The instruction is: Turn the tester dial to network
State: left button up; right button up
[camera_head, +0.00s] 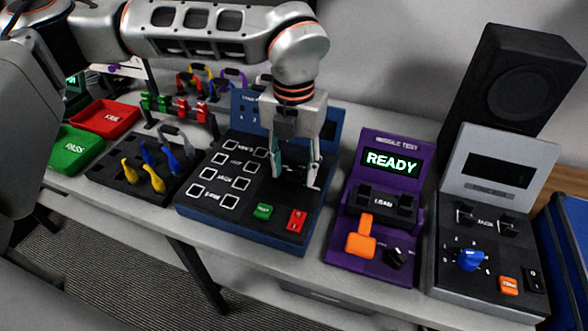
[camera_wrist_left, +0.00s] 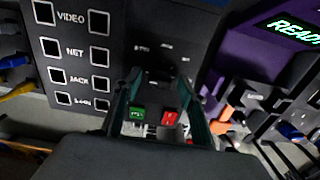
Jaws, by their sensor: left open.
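The blue cable tester (camera_head: 196,209) stands mid-table with rows of white-framed sockets, a green button (camera_head: 263,211) and a red switch (camera_head: 297,219). My left gripper (camera_head: 297,178) points down over its right half, open, with one finger on each side. In the left wrist view, a dark dial-like shape (camera_wrist_left: 162,76) lies between the open fingertips (camera_wrist_left: 162,88); contact and the dial's setting cannot be told. Small labels above it are unreadable. The head view hides this spot behind the gripper. A NET label (camera_wrist_left: 76,52) marks one socket row. My right gripper is not in view.
Right of it stand a purple tester (camera_head: 342,245) reading READY, with an orange handle (camera_head: 361,240) and black knob (camera_head: 397,258), and a grey tester (camera_head: 440,285) with a blue knob (camera_head: 470,260). Left are a connector tray (camera_head: 118,187), a green bin (camera_head: 76,150) and a red bin (camera_head: 105,117).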

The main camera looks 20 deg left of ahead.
pick_arm(q)
jog(key=shift+f, duration=0.35)
jog(key=c, duration=1.1)
